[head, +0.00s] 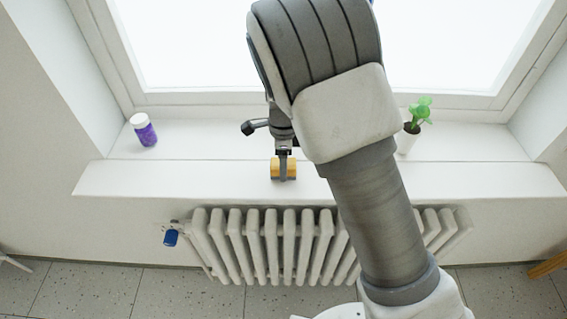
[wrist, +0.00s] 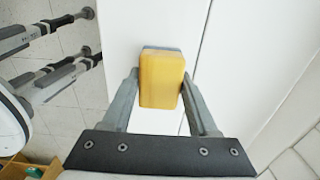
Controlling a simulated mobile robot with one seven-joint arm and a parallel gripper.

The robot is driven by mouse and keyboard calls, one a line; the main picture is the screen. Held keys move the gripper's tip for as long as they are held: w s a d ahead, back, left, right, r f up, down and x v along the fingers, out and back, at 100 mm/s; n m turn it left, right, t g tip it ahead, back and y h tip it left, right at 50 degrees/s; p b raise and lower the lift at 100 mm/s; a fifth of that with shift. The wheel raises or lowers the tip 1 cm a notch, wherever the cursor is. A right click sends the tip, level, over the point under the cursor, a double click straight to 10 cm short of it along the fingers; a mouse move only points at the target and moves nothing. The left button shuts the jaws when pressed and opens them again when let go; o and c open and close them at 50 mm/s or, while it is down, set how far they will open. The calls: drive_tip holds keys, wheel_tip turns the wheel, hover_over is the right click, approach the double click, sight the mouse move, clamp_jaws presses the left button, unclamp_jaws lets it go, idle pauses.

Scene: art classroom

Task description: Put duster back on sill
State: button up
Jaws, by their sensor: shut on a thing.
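The duster (head: 276,168) is a small yellow block with a grey-blue layer. In the head view it is at the front part of the white window sill (head: 215,178), left of centre. My gripper (head: 284,172) points down and is shut on the duster. In the wrist view, the duster (wrist: 161,80) sits between the two grey fingers, with its yellow face toward the camera. The white sill (wrist: 150,20) lies behind it. I cannot tell whether the duster touches the sill or is held just above it.
A small green plant (head: 419,113) stands at the right, partly hidden by my arm. A radiator (head: 250,245) with a blue valve knob (head: 170,237) is below. The sill between bottle and duster is clear.

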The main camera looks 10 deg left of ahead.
drive_tip(key=shift+f, duration=0.2)
drive_tip(key=o, duration=1.2)
